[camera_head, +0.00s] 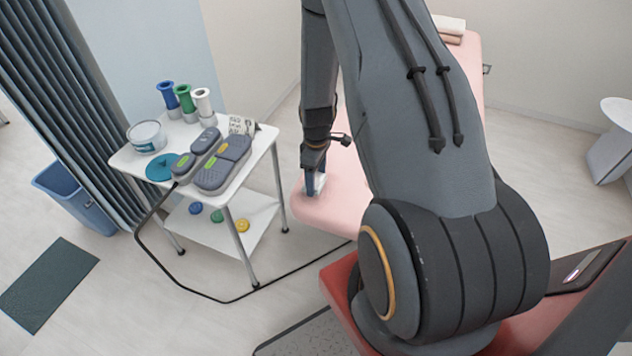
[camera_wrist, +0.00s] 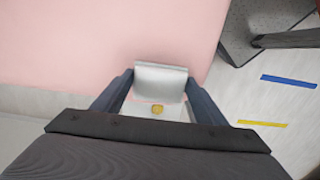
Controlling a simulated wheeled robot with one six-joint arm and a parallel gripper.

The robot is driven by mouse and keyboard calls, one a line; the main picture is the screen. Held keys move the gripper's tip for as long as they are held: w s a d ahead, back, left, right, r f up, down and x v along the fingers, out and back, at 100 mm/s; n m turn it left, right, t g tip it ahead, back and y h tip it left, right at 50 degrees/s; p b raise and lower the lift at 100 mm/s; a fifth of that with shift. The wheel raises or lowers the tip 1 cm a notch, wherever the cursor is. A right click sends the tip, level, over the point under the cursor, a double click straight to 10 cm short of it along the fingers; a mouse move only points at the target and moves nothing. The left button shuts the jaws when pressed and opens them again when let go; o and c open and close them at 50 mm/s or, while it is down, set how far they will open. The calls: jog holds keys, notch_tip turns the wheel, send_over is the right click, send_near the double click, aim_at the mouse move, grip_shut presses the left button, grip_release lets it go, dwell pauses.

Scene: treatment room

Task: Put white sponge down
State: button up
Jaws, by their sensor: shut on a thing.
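My gripper (camera_wrist: 158,98) is shut on the white sponge (camera_wrist: 160,76), a pale block held between the two dark fingers in the wrist view. Below the sponge's upper part, a small yellow patch shows between the fingers. In the head view, my gripper (camera_head: 314,183) points down over the near left corner of the pink treatment table (camera_head: 340,208), with a bit of white showing at its fingers. The pink surface (camera_wrist: 90,45) also fills the upper left of the wrist view. I cannot tell whether the sponge touches it.
A blue bin (camera_head: 75,196) stands by the curtain. Folded towels (camera_head: 450,27) lie on the table's far end.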

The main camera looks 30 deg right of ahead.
aim_at(316, 180)
jog(key=shift+f, duration=1.05)
jog(key=shift+f, duration=0.15)
jog(key=o, duration=1)
notch_tip(316, 180, up, 12)
jog(key=b, duration=0.3)
jog(key=s+a+r+m+t, duration=0.1)
jog(key=s+a+r+m, duration=0.6)
jog(key=s+a+r, duration=0.8)
jog(key=shift+a+r+m, duration=0.25)
jog(key=shift+r+m, duration=0.05)
jog(key=shift+r, duration=0.4)
